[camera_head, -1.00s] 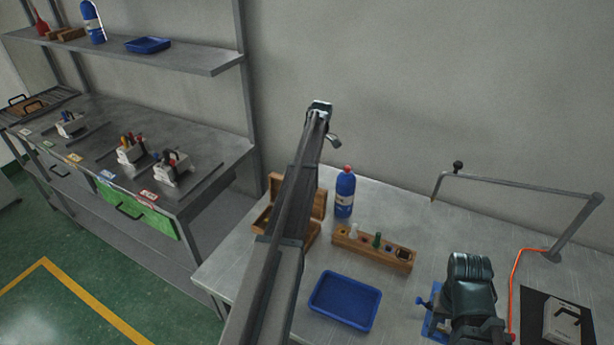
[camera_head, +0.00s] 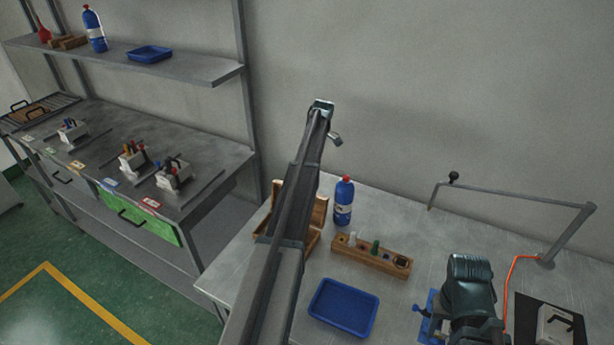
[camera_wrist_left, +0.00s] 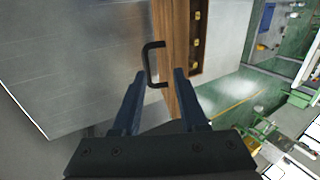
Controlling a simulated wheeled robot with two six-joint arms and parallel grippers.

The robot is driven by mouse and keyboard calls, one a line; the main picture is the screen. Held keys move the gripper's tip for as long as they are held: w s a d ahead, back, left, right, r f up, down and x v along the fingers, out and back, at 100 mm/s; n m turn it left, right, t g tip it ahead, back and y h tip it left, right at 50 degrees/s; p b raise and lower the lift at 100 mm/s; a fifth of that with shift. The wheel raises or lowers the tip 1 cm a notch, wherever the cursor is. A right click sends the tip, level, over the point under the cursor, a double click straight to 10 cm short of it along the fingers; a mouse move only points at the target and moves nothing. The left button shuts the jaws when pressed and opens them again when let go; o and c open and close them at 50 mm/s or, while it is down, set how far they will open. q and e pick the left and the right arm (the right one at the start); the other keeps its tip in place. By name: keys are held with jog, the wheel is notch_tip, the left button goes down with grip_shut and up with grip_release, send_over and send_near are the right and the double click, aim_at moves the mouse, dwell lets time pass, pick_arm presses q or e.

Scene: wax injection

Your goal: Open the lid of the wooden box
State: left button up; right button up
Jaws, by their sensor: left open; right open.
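The wooden box (camera_head: 318,212) stands on the metal bench, partly hidden behind my left arm in the head view. Its lid appears raised. In the left wrist view, the wood (camera_wrist_left: 174,55) carries a black handle (camera_wrist_left: 148,62), with a dark recess and brass-coloured fittings beside it. My left gripper (camera_wrist_left: 158,74) is open there. The handle shows between its fingertips; I cannot tell whether they touch it. The left gripper is hidden in the head view. My right gripper (camera_head: 474,300) is at lower right, away from the box; its fingers are not clear.
A blue bottle (camera_head: 344,202) stands close to the box's right. A wooden holder (camera_head: 365,256) with small items and a blue tray (camera_head: 343,308) lie in front. A bent metal arm (camera_head: 520,196) rises at right. A side bench (camera_head: 160,140) stands left.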

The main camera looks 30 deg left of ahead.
pick_arm(q)
jog(key=p+v, duration=0.7)
jog(key=v, duration=0.2)
jog(key=shift+r+p, duration=0.4)
jog(key=shift+w, duration=0.1)
jog(key=shift+f+m, duration=0.25)
jog(key=shift+m, duration=0.05)
jog(key=c, duration=0.4)
jog(key=f+m+t+b, duration=0.1)
jog(key=m, duration=0.1)
jog(key=s+f+m+t, duration=0.1)
jog(key=m, duration=0.2)
jog(key=s+d+f+m+t+b, duration=0.1)
jog(key=f+m+t, duration=0.1)
jog(key=m, duration=0.1)
jog(key=shift+s+y+b, duration=0.2)
jog(key=shift+y+b, duration=0.1)
grip_shut()
jog(key=m+t, duration=0.1)
jog(key=m, duration=0.2)
jog(key=f+m+t+b, duration=0.1)
jog(key=m, duration=0.2)
jog(key=m+t, duration=0.1)
jog(key=m, duration=0.2)
jog(key=shift+s+d+f+t+b, duration=0.1)
jog(key=shift+d+f+t+b, duration=0.15)
jog(key=shift+t+b, duration=0.15)
